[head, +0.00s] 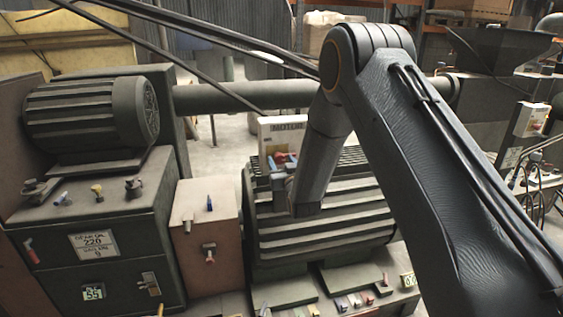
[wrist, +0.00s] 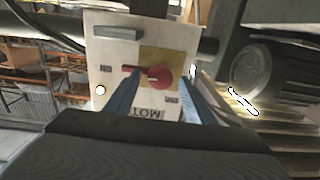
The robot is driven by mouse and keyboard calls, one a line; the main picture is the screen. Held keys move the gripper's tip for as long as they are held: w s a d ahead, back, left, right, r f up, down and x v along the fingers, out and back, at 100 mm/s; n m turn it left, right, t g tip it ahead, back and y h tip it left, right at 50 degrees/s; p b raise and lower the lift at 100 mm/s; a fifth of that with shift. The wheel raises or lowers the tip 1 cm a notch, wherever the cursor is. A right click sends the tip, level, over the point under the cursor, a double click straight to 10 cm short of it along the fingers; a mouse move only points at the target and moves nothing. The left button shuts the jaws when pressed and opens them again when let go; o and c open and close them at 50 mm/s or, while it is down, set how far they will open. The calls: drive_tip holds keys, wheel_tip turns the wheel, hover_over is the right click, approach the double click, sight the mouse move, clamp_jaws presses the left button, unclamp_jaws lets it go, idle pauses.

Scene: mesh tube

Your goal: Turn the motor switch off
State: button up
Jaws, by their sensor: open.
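The motor switch is a red rotary knob (wrist: 158,77) on a yellow plate. Its handle points left in the wrist view. It sits on a white panel (wrist: 105,50) marked with upside-down letters reading "MOTO"; the rest of the word is hidden. In the head view the white switch box (head: 282,128) stands behind the large ribbed motor, its lower part hidden by my gripper (head: 281,162). In the wrist view the two blue fingers of my gripper (wrist: 161,82) are apart, one on each side of the knob. I cannot tell whether they touch it.
A small lit lamp (wrist: 100,90) is on the panel. The ribbed motor (head: 320,215) lies below my arm. A dark control cabinet (head: 90,240) and a pinkish box (head: 205,235) with small levers stand at left. A thick horizontal pipe (head: 245,96) runs behind.

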drive_tip(key=shift+c, duration=0.4)
drive_tip(key=c, duration=1)
drive_tip(key=shift+n+b, duration=0.3)
drive_tip(key=n+b, duration=0.3)
drive_tip(key=shift+a+n, duration=0.1)
drive_tip(key=shift+n, duration=0.2)
drive_tip(key=n+b, duration=0.3)
drive_tip(key=n, duration=0.1)
drive_tip(key=shift+n, duration=0.3)
drive_tip(key=n+b, duration=0.2)
drive_tip(key=n, duration=0.2)
drive_tip(key=shift+a+f+n, duration=0.1)
drive_tip(key=shift+n, duration=0.2)
drive_tip(key=shift+n+b, duration=1.2)
drive_tip(key=shift+n, duration=1)
drive_tip(key=shift+s, duration=0.1)
